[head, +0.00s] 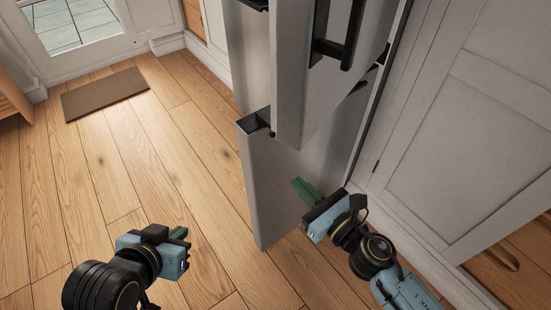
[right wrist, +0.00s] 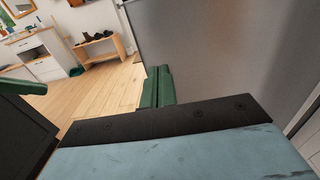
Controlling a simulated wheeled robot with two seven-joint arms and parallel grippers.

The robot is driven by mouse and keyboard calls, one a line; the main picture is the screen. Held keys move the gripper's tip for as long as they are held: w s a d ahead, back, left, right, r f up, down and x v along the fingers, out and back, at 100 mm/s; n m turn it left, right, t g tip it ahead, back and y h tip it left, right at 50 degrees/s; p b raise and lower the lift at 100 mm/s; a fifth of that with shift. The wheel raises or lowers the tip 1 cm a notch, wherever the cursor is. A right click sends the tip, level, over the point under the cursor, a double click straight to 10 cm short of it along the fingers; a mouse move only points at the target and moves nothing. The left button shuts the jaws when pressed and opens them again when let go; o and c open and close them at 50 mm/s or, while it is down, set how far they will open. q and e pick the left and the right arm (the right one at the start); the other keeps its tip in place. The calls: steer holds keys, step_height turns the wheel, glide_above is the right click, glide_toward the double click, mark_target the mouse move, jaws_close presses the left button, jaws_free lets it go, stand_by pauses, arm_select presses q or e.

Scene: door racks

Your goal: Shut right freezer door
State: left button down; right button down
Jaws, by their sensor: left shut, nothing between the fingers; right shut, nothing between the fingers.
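The fridge-freezer is grey, and a lower grey door panel (head: 275,185), which looks like the freezer door, stands out into the room below an upper door (head: 300,85). I cannot tell its exact opening angle. My right gripper (head: 305,190) has its green fingers shut and empty, close beside the lower panel's face; contact is unclear. In the right wrist view the shut green fingers (right wrist: 157,88) are in front of a large grey panel (right wrist: 225,50). My left gripper (head: 180,236) is shut and empty over the floor, left of the door and apart from it.
A black handle (head: 346,40) is on the upper door. White cabinet panels (head: 455,100) stand close on the right. The wooden floor (head: 120,190) is clear on the left, with a brown mat (head: 104,94) farther off. A shoe bench (right wrist: 100,48) shows in the wrist view.

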mark_target(267, 152)
steer(key=x, duration=0.9)
steer(key=shift+w+a, duration=0.25)
steer(key=shift+w, duration=0.1)
